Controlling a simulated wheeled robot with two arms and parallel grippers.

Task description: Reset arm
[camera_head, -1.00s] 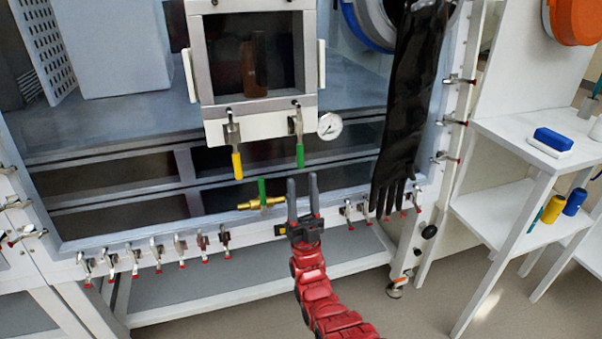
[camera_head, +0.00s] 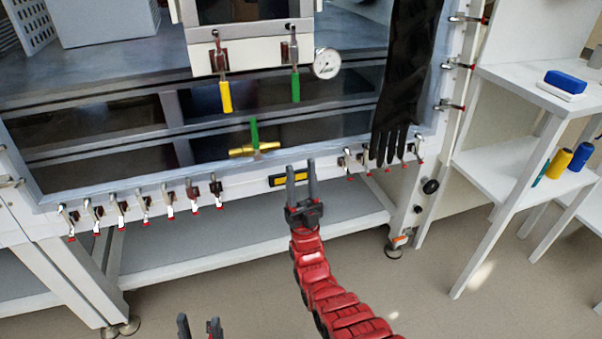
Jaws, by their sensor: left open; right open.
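My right gripper (camera_head: 301,184) is on a red arm that comes in from the bottom right. Its two dark fingers point up and are apart, with nothing between them. It is in front of the glovebox's lower edge, below and right of the brass valve with a green handle (camera_head: 254,148). My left gripper (camera_head: 199,327) shows only its fingertips at the bottom edge. They are apart and nothing shows between them. The rest of the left arm is out of view.
The glovebox frame (camera_head: 120,187) carries several red-tipped clamps. A yellow handle (camera_head: 225,97), a green handle (camera_head: 295,86) and a round gauge (camera_head: 327,63) are above. A black glove (camera_head: 405,85) hangs right. A white shelf (camera_head: 520,90) stands at far right. The floor in front is clear.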

